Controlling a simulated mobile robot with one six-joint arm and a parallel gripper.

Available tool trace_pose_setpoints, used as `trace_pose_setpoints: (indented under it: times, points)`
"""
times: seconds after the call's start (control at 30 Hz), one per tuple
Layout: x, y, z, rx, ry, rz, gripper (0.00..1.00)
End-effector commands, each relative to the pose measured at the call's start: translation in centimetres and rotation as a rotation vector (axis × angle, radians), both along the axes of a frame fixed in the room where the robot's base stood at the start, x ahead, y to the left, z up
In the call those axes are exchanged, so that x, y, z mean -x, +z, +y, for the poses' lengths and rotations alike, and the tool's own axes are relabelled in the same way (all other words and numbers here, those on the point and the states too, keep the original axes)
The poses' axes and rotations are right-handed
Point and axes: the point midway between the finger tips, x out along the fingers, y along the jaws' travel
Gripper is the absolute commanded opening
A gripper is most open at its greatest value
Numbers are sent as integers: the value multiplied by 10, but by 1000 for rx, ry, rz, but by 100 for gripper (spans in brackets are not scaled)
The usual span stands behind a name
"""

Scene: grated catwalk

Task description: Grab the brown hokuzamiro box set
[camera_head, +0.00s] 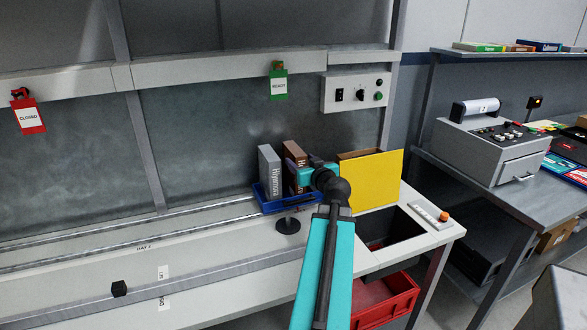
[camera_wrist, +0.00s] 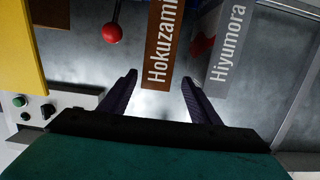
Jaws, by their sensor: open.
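The brown Hokuzamiro box (camera_head: 294,154) stands upright in a blue tray (camera_head: 268,206) on the bench, partly hidden by my gripper in the head view. Its brown face with white lettering, partly cut off, shows in the wrist view (camera_wrist: 163,40). A grey Hiyumora box (camera_head: 269,170) stands left of it in the tray and shows right of it in the wrist view (camera_wrist: 229,50). My gripper (camera_wrist: 160,78) is open. The brown box's near end appears between the fingertips; I cannot tell whether it is inside them or just beyond. No contact is visible.
A yellow panel (camera_head: 374,182) stands right of the tray, close to my wrist. A red ball (camera_wrist: 112,33) shows near the left finger. A control box (camera_head: 356,92) is on the wall behind. A red bin (camera_head: 385,302) sits below a bench opening. The bench left of the tray is mostly clear.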

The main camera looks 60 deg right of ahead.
Motion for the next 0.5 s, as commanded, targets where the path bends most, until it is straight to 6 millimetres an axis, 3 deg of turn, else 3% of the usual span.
trace_pose_setpoints:
  times: [0.5]
  points:
    - [-25, -6, -19, -1, -1, 2, 57]
